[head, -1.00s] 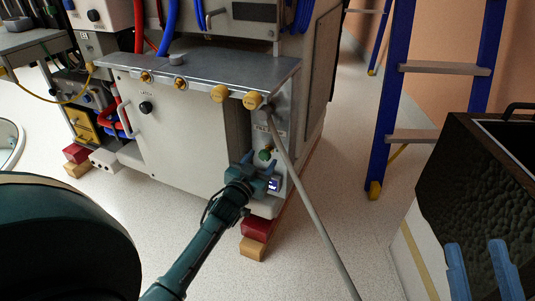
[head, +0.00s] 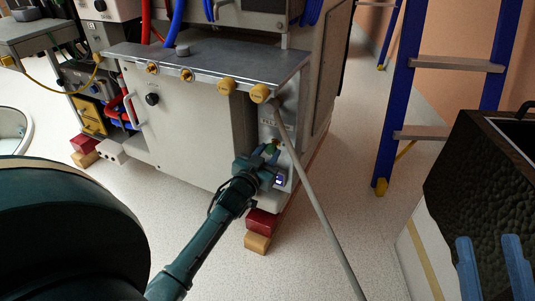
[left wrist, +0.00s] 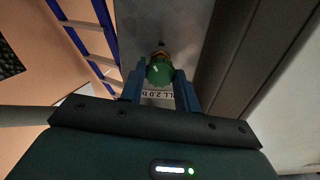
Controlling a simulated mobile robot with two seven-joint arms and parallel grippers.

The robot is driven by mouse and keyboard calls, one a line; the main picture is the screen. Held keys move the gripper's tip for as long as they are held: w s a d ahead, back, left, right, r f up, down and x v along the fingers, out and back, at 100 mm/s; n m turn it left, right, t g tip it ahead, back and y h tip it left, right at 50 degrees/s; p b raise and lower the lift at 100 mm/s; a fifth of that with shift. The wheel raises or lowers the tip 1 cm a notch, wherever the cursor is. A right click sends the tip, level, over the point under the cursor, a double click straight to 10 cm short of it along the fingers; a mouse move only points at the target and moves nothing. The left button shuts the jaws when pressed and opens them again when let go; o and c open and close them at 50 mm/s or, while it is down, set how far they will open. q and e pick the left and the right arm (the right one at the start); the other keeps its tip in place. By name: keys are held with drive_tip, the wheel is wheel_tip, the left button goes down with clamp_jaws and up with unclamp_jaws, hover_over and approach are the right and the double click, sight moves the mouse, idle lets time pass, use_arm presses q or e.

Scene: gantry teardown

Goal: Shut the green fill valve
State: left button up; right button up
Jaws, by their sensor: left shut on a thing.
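The green fill valve (left wrist: 159,72) shows in the left wrist view as a rounded green knob with a brass-coloured part behind it. My left gripper (left wrist: 159,78) has its two blue fingers on either side of the knob and is shut on it. In the head view the left gripper (head: 268,160) is at the lower right corner of the cabinet front. It hides most of the valve there; only a small green and yellow bit (head: 271,147) shows. My right gripper (head: 493,262) shows two blue fingers spread apart, with nothing between them, at the lower right.
Red and wooden blocks (head: 259,232) are under the cabinet. A blue ladder (head: 397,100) and a dark box (head: 480,165) stand at right.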

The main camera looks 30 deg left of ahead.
use_arm(q)
drive_tip(key=shift+m, duration=0.3)
use_arm(e)
drive_tip(key=shift+r, duration=0.1)
use_arm(q)
drive_tip(key=shift+r+m+p, duration=0.1)
drive_tip(key=shift+m+p, duration=0.5)
drive_tip(key=shift+p, duration=0.05)
drive_tip(key=shift+m+p, duration=0.65)
drive_tip(key=shift+m, duration=1.55)
use_arm(e)
drive_tip(key=shift+s+a+f+m+g+h, duration=0.1)
drive_tip(key=shift+s+f+m+g+h, duration=0.1)
drive_tip(key=shift+f+m+h, duration=0.35)
drive_tip(key=shift+s+a+f+m+g+h, duration=0.1)
drive_tip(key=shift+s+f+m+g+h, duration=0.15)
drive_tip(key=shift+f, duration=0.45)
drive_tip(key=shift+s+a+f+m+g+h, duration=0.1)
drive_tip(key=shift+f+m+g+h, duration=0.05)
drive_tip(key=shift+f+m+h, duration=0.35)
drive_tip(key=shift+f, duration=0.1)
use_arm(q)
drive_tip(key=o, duration=1)
use_arm(e)
drive_tip(key=shift+w, duration=0.1)
use_arm(q)
drive_tip(key=shift+s, duration=0.1)
use_arm(e)
drive_tip(key=shift+d, duration=0.1)
